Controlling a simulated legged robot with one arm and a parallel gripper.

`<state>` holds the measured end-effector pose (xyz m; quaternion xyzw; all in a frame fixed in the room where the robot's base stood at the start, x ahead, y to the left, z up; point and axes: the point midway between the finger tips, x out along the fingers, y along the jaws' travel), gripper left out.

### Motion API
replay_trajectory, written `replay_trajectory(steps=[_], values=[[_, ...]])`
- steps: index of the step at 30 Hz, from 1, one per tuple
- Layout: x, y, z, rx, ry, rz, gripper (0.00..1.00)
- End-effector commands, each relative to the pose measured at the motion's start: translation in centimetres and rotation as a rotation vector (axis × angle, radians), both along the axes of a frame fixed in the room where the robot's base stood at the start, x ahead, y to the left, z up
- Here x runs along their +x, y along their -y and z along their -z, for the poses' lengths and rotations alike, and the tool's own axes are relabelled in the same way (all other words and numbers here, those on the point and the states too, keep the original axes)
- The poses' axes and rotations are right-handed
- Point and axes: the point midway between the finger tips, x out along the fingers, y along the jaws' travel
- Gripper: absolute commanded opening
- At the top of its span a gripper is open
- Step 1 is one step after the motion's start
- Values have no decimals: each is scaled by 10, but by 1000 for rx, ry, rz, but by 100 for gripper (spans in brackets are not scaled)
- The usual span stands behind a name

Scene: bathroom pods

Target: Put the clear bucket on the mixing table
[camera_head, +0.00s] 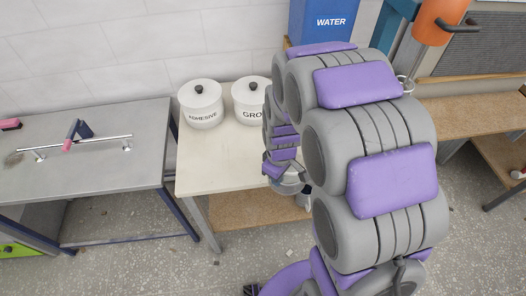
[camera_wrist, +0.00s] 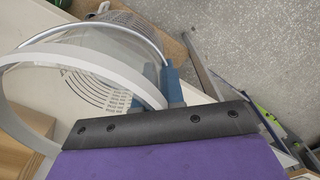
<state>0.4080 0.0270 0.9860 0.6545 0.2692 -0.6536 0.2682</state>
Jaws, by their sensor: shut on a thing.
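The clear bucket (camera_wrist: 90,85) shows in the wrist view as a see-through body with a pale rim, printed marks, and a thin curved handle with blue fittings. My gripper (camera_wrist: 165,122), a dark bar with a purple pad, is shut on it at the rim. In the head view my arm hides most of the gripper, and the bucket cannot be made out clearly. A cream table (camera_head: 225,160), which may be the mixing table, stands at the middle against the wall. My arm's end is over or in front of its right part; I cannot tell which.
White lidded pots marked adhesive (camera_head: 202,105) and grout (camera_head: 250,103) stand at the cream table's back. A blue water container (camera_head: 323,18) stands behind my arm. A grey table (camera_head: 85,140) at left holds a metal bar (camera_head: 85,146). The cream table's front left is clear.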

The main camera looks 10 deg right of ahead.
Motion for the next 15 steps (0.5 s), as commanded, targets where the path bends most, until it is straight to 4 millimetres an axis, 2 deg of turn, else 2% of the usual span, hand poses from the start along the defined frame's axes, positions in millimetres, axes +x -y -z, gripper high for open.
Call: replay_trajectory(steps=[3,15], values=[[26,-5,5,-3,1,-3,0],[98,-10,11,-2,2,-5,0]])
